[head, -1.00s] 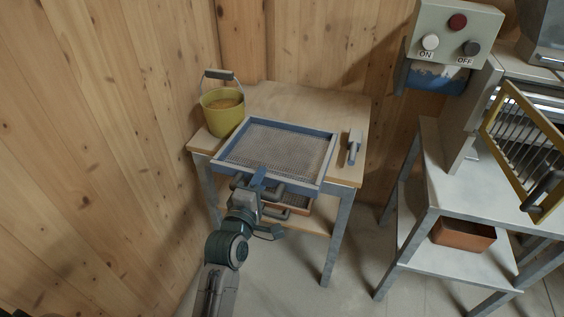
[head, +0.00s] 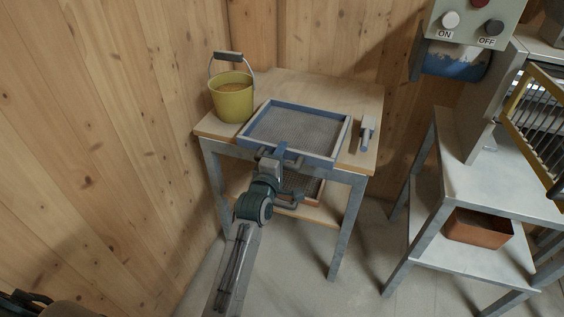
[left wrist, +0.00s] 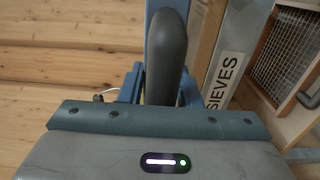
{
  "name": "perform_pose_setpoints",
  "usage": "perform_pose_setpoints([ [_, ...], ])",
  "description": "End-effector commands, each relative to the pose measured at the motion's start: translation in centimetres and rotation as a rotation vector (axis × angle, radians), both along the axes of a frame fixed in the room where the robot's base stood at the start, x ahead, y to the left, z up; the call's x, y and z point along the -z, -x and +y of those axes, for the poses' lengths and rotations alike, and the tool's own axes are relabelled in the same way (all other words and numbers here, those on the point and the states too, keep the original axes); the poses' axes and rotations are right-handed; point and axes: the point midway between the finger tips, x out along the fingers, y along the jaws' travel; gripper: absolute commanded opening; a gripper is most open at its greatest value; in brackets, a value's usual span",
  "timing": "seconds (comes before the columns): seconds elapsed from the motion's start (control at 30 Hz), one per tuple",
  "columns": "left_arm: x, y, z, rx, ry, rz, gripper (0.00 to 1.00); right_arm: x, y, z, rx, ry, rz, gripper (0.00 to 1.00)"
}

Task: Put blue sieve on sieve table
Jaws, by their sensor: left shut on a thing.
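The blue sieve (head: 262,115), a square blue frame with grey mesh, is over the wooden top of the sieve table (head: 362,158), close to its front edge. I cannot tell whether its whole underside touches the top. My left gripper (head: 282,154) is shut on the sieve's blue handle at the front side. In the left wrist view a dark finger (left wrist: 166,55) covers part of the blue handle (left wrist: 156,8). A "SIEVES" label (left wrist: 225,78) shows there on the table's edge. My right gripper is not in view.
A yellow bucket (head: 232,97) with feed stands at the back left of the table. A small grey-blue tool (head: 367,134) lies at right. An orange-framed sieve (head: 318,190) is on the lower shelf. A metal bench (head: 470,165) and an ON/OFF box (head: 475,22) stand to the right.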

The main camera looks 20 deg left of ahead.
Motion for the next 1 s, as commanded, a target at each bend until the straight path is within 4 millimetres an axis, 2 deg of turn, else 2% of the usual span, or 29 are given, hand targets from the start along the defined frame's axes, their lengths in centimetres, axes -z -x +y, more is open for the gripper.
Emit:
perform_pose_setpoints([
  [0.1,1.8,0.0,0.0,0.0,-0.001,0.002,0.0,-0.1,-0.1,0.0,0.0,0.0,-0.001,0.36],
  [0.2,2.8,0.0,0.0,0.0,0.0,0.0,0.0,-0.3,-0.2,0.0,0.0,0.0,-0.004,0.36],
  [0.53,3.1,0.0,0.0,0.0,0.0,-0.001,0.0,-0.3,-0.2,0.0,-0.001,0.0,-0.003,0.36],
  [0.57,3.1,0.0,0.0,0.0,0.0,0.002,0.36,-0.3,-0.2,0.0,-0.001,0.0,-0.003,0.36],
  [0.63,3.1,0.0,0.0,0.0,0.0,0.002,0.5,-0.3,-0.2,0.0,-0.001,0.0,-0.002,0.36],
  [0.67,3.1,0.0,0.0,0.0,0.0,0.002,0.52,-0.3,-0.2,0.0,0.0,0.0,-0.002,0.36],
  [1.0,2.9,0.3,0.0,0.0,0.0,0.001,0.52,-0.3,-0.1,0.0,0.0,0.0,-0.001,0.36],
])
